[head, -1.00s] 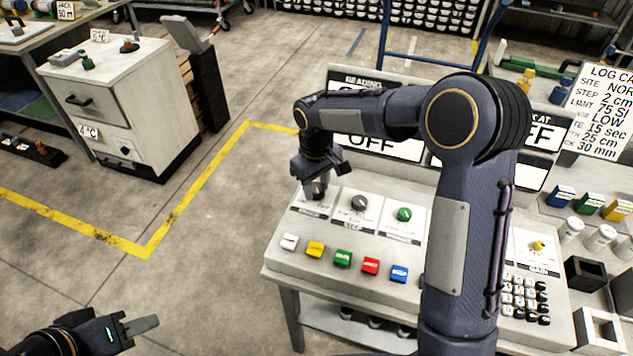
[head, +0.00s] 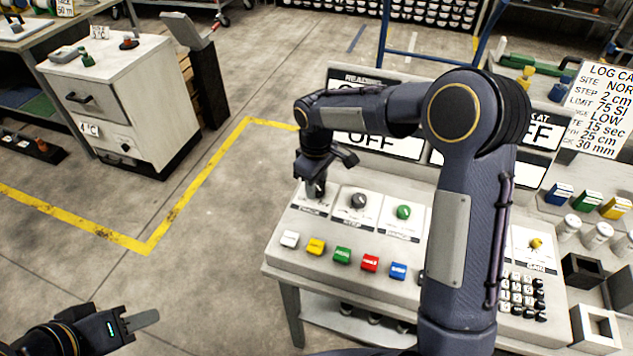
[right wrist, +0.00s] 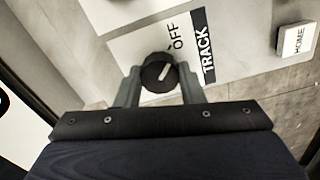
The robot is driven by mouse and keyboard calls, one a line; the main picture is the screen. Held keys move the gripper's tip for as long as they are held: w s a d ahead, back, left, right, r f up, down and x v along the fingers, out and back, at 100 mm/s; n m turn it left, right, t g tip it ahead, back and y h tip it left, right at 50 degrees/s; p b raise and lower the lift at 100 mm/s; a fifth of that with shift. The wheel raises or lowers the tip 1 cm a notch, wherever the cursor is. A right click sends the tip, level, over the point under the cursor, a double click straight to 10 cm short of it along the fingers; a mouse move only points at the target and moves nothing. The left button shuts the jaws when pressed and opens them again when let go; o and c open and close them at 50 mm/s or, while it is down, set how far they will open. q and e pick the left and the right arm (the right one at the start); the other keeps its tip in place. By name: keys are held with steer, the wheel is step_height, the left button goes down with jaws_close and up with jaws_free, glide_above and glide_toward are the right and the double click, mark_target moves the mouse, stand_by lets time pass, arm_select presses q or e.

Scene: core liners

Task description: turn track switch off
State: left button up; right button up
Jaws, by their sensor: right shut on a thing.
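The track switch is a black round knob (right wrist: 159,73) with a white pointer line, on a white plate with a black TRACK label (right wrist: 202,46) and the word OFF (right wrist: 174,36). In the right wrist view the pointer slants between the fingers, up toward the OFF side. My right gripper (right wrist: 160,85) has one finger on each side of the knob and is shut on it.
The console (head: 290,258) carries a grey knob (head: 358,201), a green knob (head: 403,212) and a row of coloured buttons. A display behind reads OFF (head: 375,146). A white cabinet (head: 130,100) stands at the left. The floor between is clear.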

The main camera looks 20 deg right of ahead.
mark_target(317, 185)
steer(key=o, duration=1)
step_height(317, 185, up, 7)
steer(key=shift+f, duration=0.1)
steer(key=shift+r, duration=0.55)
steer(key=shift+d, duration=0.1)
steer(key=s+d+r+m+t+y, duration=0.2)
steer(key=s+d+r+m, duration=0.15)
steer(key=s, duration=0.65)
steer(key=s+d+r+m+t+y, duration=0.1)
steer(key=s+d+r+m+t, duration=0.2)
steer(key=s, duration=0.7)
steer(key=s+f+m, duration=0.3)
steer(key=s+f, duration=0.1)
steer(key=s, duration=0.4)
steer(key=shift+a+f+m+t+y, duration=0.2)
steer(key=shift+a+m+t+y, duration=0.1)
steer(key=shift+a+m+y, duration=0.1)
